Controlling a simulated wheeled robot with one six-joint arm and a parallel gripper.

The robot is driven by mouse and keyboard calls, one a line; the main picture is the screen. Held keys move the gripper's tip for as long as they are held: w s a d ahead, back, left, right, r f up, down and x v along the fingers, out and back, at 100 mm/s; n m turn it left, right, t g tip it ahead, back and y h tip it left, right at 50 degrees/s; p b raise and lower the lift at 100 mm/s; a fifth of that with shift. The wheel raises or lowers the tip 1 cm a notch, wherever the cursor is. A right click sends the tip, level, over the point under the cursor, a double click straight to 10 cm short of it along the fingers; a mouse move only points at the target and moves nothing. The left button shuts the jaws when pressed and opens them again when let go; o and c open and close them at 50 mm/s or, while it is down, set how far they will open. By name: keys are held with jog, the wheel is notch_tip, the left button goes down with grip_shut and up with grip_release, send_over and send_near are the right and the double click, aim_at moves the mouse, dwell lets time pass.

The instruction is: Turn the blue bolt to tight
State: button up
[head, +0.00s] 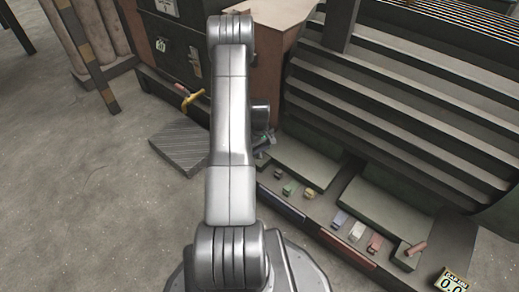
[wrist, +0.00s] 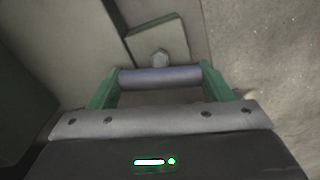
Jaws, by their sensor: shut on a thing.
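In the wrist view my gripper (wrist: 160,80) has green fingers, one at each end of a smooth blue-grey bar (wrist: 160,77). It is shut on this bar, which lies crosswise between the fingers. I cannot tell whether the bar is part of the blue bolt. A grey bolt head (wrist: 160,58) shows just beyond the bar, in front of a small squarish plate (wrist: 158,38). In the head view my arm hides most of the gripper; a dark part of it (head: 263,140) shows low by the ledge. No clearly blue bolt shows in the head view.
A ledge (head: 312,165) runs along the louvred machine, with several small coloured pieces (head: 358,231) on it and a numbered display (head: 452,283) at the lower right. A yellow handle (head: 190,98) sticks out at the left above a grey ridged plate (head: 180,147).

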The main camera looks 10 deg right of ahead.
aim_at(260, 148)
jog(key=shift+m, duration=1.6)
jog(key=o, duration=1)
notch_tip(260, 148, up, 14)
jog(key=p, duration=0.4)
jog(key=shift+f, duration=0.1)
notch_tip(260, 148, down, 14)
jog(key=b, duration=0.4)
